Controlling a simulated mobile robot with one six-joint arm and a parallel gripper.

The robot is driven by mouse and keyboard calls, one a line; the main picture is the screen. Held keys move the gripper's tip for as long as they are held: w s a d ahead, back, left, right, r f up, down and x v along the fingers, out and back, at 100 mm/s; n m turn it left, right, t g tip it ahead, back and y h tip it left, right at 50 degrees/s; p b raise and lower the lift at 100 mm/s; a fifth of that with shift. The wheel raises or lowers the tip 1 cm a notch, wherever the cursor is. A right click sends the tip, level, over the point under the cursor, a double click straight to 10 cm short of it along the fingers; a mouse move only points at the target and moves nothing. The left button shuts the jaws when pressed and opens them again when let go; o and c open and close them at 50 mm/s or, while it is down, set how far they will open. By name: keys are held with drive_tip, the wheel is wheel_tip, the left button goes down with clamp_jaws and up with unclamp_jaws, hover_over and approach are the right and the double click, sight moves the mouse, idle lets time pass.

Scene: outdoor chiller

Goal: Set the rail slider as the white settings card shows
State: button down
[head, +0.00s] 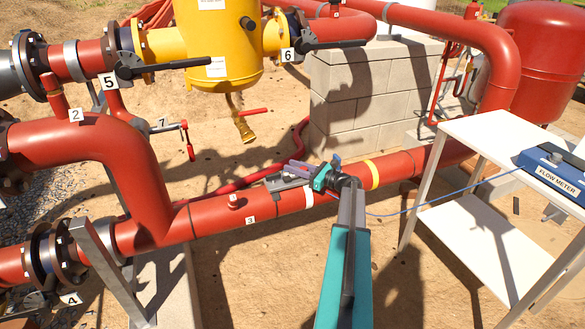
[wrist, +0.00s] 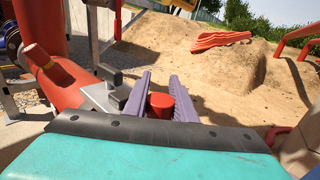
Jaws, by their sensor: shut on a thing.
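My gripper (head: 316,179) reaches over the red pipe between its white and yellow bands. In the wrist view, its two grey-purple fingers (wrist: 167,98) are shut on a red knob (wrist: 160,107). A grey metal rail or bracket (head: 289,178) lies along the pipe, left of my gripper. It also shows in the wrist view (wrist: 101,97), with a dark block (wrist: 110,76) standing on it. My gripper hides the knob in the head view, and I cannot read the rail's marks. A white card (head: 216,67) is on the yellow tank; its print is too small to read, and I cannot tell if it is the settings card.
A white table (head: 479,128) with a blue flow meter (head: 552,172) stands at right. A blue cable (head: 440,196) runs from it to the pipe (head: 265,209). Red pipes and black-handled valves crowd the left. A block wall (head: 338,125) stands behind. Sandy ground in front is mostly clear.

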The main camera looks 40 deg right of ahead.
drive_tip(key=shift+s+d+p, duration=0.25)
drive_tip(key=shift+s+d, duration=0.05)
drive_tip(key=shift+d, duration=0.45)
drive_tip(key=shift+s+d+p, duration=0.25)
drive_tip(key=shift+s+d, duration=0.05)
drive_tip(key=shift+d, duration=0.45)
drive_tip(key=c, duration=1.5)
unclamp_jaws()
drive_tip(key=shift+o, duration=0.2)
drive_tip(key=v, duration=1.3)
drive_tip(key=shift+s+p, duration=0.3)
drive_tip(key=shift+s, duration=0.1)
drive_tip(key=shift+d, duration=0.1)
